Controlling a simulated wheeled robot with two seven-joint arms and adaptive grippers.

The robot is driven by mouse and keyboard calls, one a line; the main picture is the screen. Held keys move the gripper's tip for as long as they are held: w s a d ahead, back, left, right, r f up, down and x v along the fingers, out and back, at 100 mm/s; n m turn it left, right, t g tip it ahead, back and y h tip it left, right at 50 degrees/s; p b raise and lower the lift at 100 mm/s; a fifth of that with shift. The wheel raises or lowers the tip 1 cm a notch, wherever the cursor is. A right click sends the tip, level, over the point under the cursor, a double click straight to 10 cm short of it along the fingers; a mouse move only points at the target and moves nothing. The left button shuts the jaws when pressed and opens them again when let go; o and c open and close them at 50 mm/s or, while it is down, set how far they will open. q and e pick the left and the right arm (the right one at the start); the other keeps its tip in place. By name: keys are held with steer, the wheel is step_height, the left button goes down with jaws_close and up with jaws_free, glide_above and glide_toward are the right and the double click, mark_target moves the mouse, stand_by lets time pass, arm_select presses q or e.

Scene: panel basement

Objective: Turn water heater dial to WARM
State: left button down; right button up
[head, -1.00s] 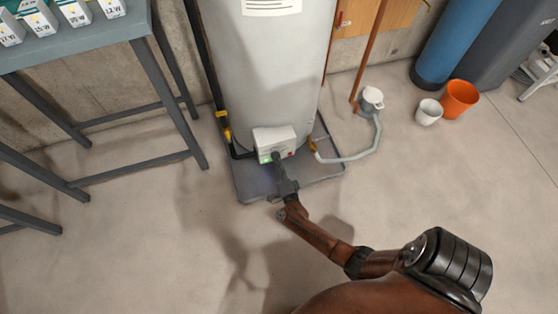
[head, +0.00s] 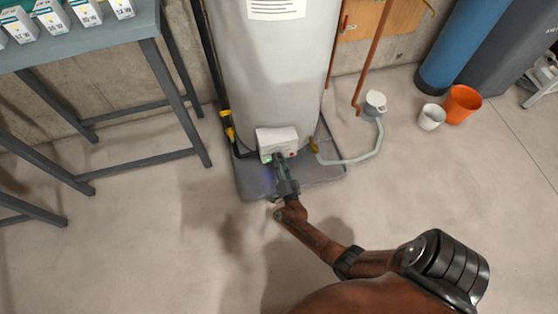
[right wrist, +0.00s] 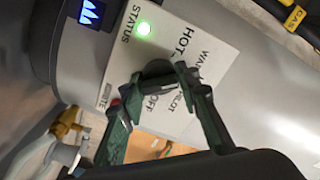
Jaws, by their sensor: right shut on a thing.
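The water heater (head: 275,75) is a tall grey cylinder with a white control box (head: 277,138) low on its front. My right gripper (head: 279,161) is at the box's front. In the right wrist view its two fingers (right wrist: 159,82) are shut on the dark round dial (right wrist: 157,70), one on each side. HOT, WARM, PILOT and OFF are printed around the dial, with WARM partly covered by a finger. I cannot tell where the dial points. A green STATUS light (right wrist: 143,28) glows and a small window (right wrist: 91,12) shows blue flames. My left gripper is not in view.
The heater stands in a grey drip pan (head: 325,176). A grey table (head: 75,45) with small boxes is at the left. A pale hose runs right to a white pump (head: 375,103). White and orange buckets (head: 462,104) stand beyond. The floor in front is clear.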

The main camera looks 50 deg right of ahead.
steer(key=shift+w+a, duration=0.1)
steer(key=shift+a, duration=0.05)
steer(key=o, duration=1)
steer(key=shift+o, duration=0.5)
steer(key=v, duration=0.7)
steer(key=shift+s, duration=0.25)
